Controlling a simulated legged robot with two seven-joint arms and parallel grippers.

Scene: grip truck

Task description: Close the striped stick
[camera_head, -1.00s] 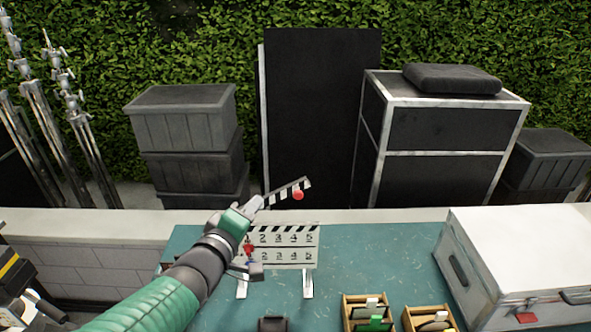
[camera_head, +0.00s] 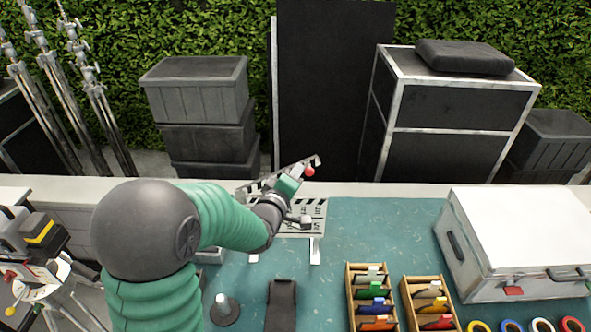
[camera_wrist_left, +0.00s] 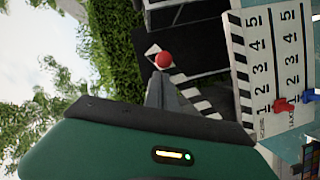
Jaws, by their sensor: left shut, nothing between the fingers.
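The clapperboard (camera_head: 318,212) stands on the teal table. Its black-and-white striped stick (camera_head: 312,162) is raised at an angle, with a gap between its free end and the board. A red ball (camera_head: 309,171) sits near that free end. My left gripper (camera_head: 298,172) is shut and empty beside the ball, partly covering the stick and board. In the left wrist view, the gripper's fingers (camera_wrist_left: 160,90) point toward the red ball (camera_wrist_left: 163,60); I cannot tell if they touch. The striped stick (camera_wrist_left: 195,95) and numbered board (camera_wrist_left: 276,60) also show there. My right gripper is out of view.
Wooden trays (camera_head: 352,300) of coloured items, a white case (camera_head: 515,240) and tape rolls (camera_head: 512,325) occupy the table's right side. A black object (camera_head: 282,305) lies in front of the board. Bare teal table (camera_head: 380,225) lies to the board's right.

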